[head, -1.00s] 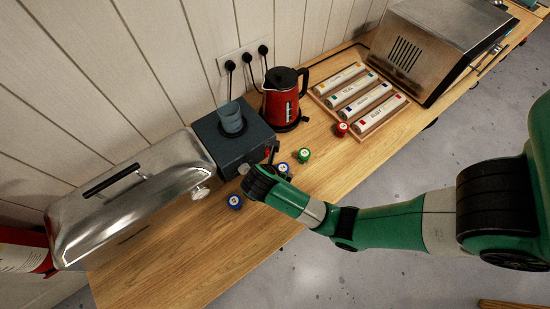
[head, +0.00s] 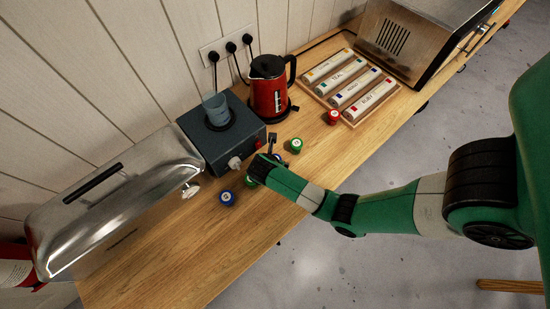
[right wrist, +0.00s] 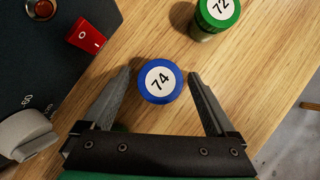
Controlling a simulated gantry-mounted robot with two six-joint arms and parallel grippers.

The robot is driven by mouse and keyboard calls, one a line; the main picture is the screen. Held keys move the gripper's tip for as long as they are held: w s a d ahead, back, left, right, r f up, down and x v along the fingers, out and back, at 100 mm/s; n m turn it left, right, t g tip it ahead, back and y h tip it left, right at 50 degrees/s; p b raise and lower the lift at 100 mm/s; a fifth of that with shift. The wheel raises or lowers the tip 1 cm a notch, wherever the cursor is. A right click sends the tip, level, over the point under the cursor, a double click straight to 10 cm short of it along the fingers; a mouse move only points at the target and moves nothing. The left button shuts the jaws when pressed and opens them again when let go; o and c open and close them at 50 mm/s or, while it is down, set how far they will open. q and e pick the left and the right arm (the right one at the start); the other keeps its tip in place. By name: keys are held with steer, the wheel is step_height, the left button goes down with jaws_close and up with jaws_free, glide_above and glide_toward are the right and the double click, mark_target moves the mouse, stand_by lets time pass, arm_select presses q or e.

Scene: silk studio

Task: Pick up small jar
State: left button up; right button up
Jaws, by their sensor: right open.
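A small jar with a blue lid marked 74 (right wrist: 160,81) stands on the wooden counter between my right gripper's fingers in the right wrist view. My right gripper (right wrist: 160,74) is open, with a finger on either side of the lid. Whether either finger touches it, I cannot tell. In the head view my right gripper (head: 272,148) largely hides this jar. A green-lidded jar marked 72 (right wrist: 218,14) stands just beyond; it also shows in the head view (head: 295,145). Another blue-lidded jar (head: 227,198) stands to the left, and a red-lidded jar (head: 333,116) to the right. My left gripper is out of view.
A dark appliance (head: 205,145) with a red switch (right wrist: 86,34) and knob stands close left of the gripper. A red kettle (head: 268,90) is behind. A partly hidden jar (head: 250,180) is beside my wrist. A tray of labelled rolls (head: 340,112) lies right.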

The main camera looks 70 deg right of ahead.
steer(key=shift+d+f, duration=0.2)
steer(key=shift+f, duration=0.15)
jaws_close()
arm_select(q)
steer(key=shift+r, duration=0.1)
arm_select(e)
steer(key=shift+r, duration=0.15)
